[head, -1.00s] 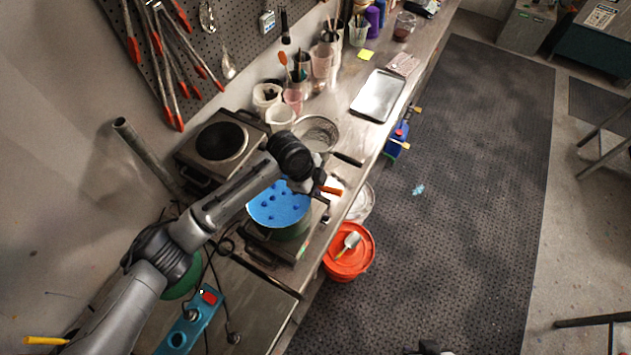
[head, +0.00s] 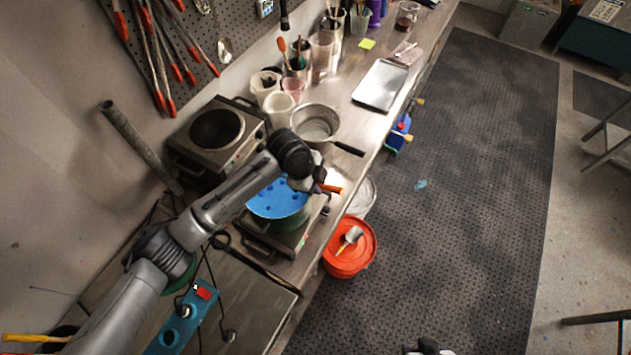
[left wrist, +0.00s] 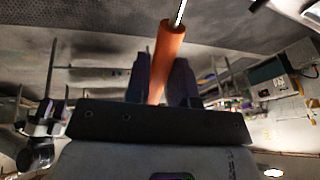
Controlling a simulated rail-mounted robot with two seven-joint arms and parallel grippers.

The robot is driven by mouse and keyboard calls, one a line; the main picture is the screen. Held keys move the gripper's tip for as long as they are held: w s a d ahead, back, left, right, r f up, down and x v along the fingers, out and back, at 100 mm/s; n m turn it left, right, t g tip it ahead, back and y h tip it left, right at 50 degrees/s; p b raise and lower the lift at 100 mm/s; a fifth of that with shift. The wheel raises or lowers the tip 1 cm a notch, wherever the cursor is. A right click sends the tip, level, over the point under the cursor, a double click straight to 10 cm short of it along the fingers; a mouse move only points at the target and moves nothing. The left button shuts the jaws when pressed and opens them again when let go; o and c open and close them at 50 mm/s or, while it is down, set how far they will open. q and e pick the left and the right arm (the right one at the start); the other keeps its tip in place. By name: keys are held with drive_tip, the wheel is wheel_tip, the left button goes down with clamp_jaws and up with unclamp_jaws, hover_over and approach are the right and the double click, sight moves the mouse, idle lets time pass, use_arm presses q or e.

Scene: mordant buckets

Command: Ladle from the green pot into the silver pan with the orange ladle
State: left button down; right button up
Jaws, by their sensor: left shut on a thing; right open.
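The green pot (head: 287,222), full of blue liquid with darker spots, stands on the near hotplate. The silver pan (head: 316,122), with a black handle pointing right, stands behind it on the counter. My left gripper (head: 318,186) is over the pot's right side, shut on the orange ladle (head: 332,188). The handle also shows between the fingers in the left wrist view (left wrist: 165,60), with a metal shaft beyond. The ladle's bowl is hidden in the head view. My right gripper (head: 428,347) shows only partly at the bottom edge, open and away from the counter.
A second hotplate (head: 217,130) stands back left, empty. Several cups and tubs (head: 278,105) stand behind the pan; a metal tray (head: 381,85) lies to its right. A red bucket (head: 350,250) is below the counter edge. A teal power strip (head: 185,320) lies in front.

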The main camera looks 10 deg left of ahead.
use_arm(q)
wheel_tip(320, 180, down, 7)
drive_tip(key=b, duration=0.2)
drive_tip(key=shift+b, duration=0.3)
drive_tip(key=shift+r, duration=0.25)
idle(0.9)
drive_tip(key=shift+r+p, duration=1.9)
drive_tip(key=shift+p, duration=0.05)
drive_tip(key=shift+r+p, duration=1.8)
drive_tip(key=shift+r, duration=0.2)
